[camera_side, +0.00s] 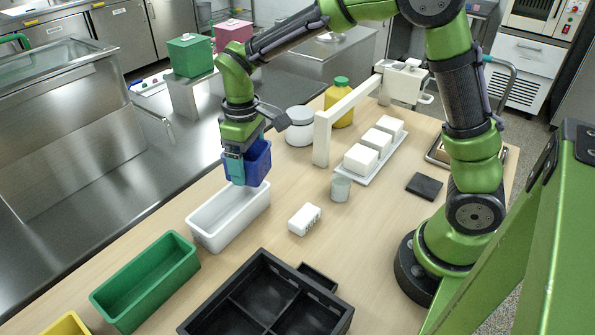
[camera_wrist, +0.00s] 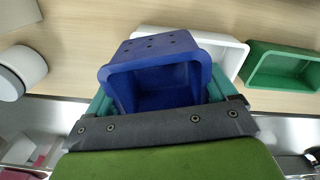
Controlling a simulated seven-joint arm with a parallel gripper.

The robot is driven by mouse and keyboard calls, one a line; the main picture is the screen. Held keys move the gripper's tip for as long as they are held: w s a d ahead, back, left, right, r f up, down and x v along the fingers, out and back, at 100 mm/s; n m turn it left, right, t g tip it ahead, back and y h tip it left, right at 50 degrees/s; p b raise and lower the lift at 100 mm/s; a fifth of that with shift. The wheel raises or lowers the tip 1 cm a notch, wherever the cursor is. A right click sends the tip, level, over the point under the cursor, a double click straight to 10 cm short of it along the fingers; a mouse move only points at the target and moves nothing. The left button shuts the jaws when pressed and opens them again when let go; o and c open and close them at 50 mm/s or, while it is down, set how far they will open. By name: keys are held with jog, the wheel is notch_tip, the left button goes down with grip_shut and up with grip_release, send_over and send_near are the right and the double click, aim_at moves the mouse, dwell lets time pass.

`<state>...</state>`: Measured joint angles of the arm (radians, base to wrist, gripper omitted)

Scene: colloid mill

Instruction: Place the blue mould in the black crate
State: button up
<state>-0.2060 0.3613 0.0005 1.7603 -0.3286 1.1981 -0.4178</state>
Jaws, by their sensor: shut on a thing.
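The blue mould (camera_side: 258,163) is an open box held in my gripper (camera_side: 234,166), above the table near the back end of the white mould. In the wrist view the blue mould (camera_wrist: 158,78) sits between the two teal fingers of my gripper (camera_wrist: 158,100), its open side facing the camera and small holes on one face. The black crate (camera_side: 267,300) stands at the front of the table, with dividers inside. Its visible compartments look empty. My gripper is well behind the crate and to its left.
A white mould (camera_side: 229,215), a green mould (camera_side: 146,280) and a yellow one (camera_side: 62,325) stand in a row left of the crate. A small white block (camera_side: 304,219) and a grey cup (camera_side: 341,188) stand behind the crate. A white arch (camera_side: 322,137) stands right of my gripper.

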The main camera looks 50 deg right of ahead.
jog(key=s+a+r+n, duration=0.1)
jog(key=s+a+n, duration=0.5)
jog(key=s+a, duration=0.45)
jog(key=n, duration=0.8)
send_near(278, 317)
jog(key=shift+n, duration=0.3)
jog(key=shift+f, duration=2.9)
jog(key=shift+f, duration=0.15)
jog(key=o, duration=0.9)
notch_tip(278, 317, up, 12)
jog(key=w+d+r+m+t, duration=0.1)
jog(key=d+r+m+t, duration=0.1)
jog(key=d+m, duration=0.5)
jog(key=w+d+r+m+t+y, duration=0.1)
jog(key=w+d+r+m+t, duration=0.1)
jog(key=d+m, duration=0.5)
jog(key=w+d+r+m+t+y, duration=0.1)
jog(key=d+r+m+t, duration=0.2)
jog(key=d+m, duration=0.5)
jog(key=shift+w+d+r, duration=0.25)
jog(key=shift+w+d, duration=0.05)
jog(key=shift+d, duration=0.35)
